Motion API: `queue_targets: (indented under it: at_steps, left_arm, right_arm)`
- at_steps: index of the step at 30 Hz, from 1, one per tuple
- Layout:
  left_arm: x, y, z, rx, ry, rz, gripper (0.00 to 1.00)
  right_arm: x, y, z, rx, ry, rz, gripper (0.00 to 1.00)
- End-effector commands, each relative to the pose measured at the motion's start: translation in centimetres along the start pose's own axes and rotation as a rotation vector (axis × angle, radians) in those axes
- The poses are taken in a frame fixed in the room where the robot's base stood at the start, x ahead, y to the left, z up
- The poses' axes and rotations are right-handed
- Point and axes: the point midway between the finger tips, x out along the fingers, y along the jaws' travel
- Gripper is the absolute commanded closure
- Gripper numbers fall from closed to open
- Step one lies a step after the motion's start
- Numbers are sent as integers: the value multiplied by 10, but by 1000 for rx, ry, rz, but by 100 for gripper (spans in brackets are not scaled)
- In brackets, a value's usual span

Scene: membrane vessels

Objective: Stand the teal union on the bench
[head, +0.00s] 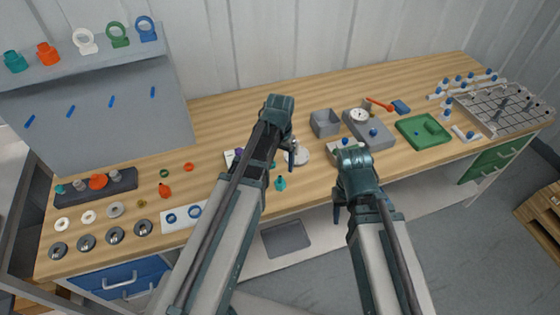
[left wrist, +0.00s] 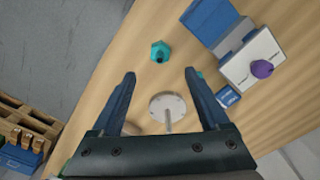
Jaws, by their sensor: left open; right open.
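A small teal fitting, which looks like the teal union (head: 280,183), is on the wooden bench near its front edge. In the left wrist view the teal union (left wrist: 160,51) shows a hex-like body just beyond the fingertips, apart from them. I cannot tell for sure whether it is upright or tilted. My left gripper (head: 287,160) is open and empty, above the bench close behind the union; its two fingers also show in the left wrist view (left wrist: 160,73). My right gripper (head: 340,205) is at the bench's front edge, right of the union, partly hidden by its own arm.
A round metal disc with a rod (left wrist: 167,108) stands below my left fingers. A white block with a purple knob (left wrist: 262,69) is close by. A grey bin (head: 325,123) and green tray (head: 424,130) are to the right. Another teal fitting (head: 14,62) sits on the shelf.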

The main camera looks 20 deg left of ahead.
Motion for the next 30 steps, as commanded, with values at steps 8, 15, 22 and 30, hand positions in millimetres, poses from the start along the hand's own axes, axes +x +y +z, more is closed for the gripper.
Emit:
queue_targets:
  at_steps: [8,15,22,30]
  left_arm:
    - [-27,0,0,0,0,0,22]
    - [-25,36,27,33,-14,-16,22]
    - [-26,111,96,106,-44,-73,22]
    - [-27,132,120,128,-53,-100,22]
  right_arm:
    - [-26,2,2,-1,0,0,50]
    - [-25,2,2,-1,0,0,50]
    - [-25,2,2,-1,0,0,50]
    - [-25,2,2,-1,0,0,50]
